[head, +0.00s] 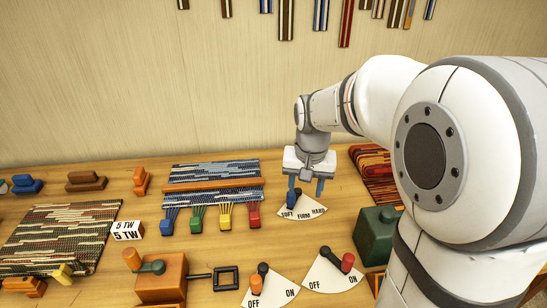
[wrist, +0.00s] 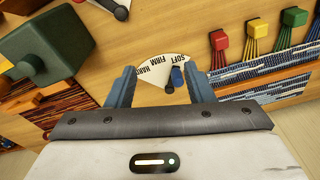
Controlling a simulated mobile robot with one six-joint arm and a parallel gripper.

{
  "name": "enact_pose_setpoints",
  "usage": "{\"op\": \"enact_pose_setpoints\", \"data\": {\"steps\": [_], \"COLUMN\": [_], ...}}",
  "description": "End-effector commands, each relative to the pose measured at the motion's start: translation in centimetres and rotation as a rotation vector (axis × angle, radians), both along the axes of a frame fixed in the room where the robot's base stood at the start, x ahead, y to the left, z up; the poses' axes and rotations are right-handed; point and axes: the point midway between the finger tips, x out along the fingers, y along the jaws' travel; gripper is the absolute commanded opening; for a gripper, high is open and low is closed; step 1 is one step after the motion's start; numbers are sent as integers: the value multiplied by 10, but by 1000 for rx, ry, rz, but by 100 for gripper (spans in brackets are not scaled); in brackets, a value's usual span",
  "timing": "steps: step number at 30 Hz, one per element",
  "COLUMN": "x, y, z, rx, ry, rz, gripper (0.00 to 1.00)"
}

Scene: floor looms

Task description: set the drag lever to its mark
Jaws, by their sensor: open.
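The drag lever (head: 293,200) has a blue knob and a dark pivot. It sits on a white fan-shaped dial (head: 312,210) lettered SOFT, FIRM, HARD, and it points to the SOFT side. My gripper (head: 306,188) is open and points down over the dial. In the wrist view, the blue-knobbed lever (wrist: 177,77) shows between the two fingers of my gripper (wrist: 159,72), close to the right finger. I cannot tell whether that finger touches it. The dial (wrist: 155,68) shows its words beyond the lever. No separate mark can be made out on it.
Two OFF/ON dials stand in front, one with an orange-knobbed lever (head: 262,270), one with a red-knobbed lever (head: 346,264). A green block (head: 376,236) stands to the right. A loom with a blue weave (head: 213,170) and several coloured clips lies to the left.

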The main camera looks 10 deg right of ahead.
Motion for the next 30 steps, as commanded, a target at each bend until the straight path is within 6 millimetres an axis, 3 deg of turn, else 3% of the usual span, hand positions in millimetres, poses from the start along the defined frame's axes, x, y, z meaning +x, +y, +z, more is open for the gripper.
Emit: {"op": "enact_pose_setpoints", "data": {"steps": [1, 6, 12, 18, 30], "x": [23, 86, 134, 150, 150], "y": [0, 0, 0, 1, 1], "z": [-13, -50, -91, -111, -168], "rx": [4, 12, 15, 17, 17], "ry": [20, 65, 100, 113, 116], "rz": [-31, -136, -225, -260, -260], "gripper": [48, 48, 48, 48, 48]}}
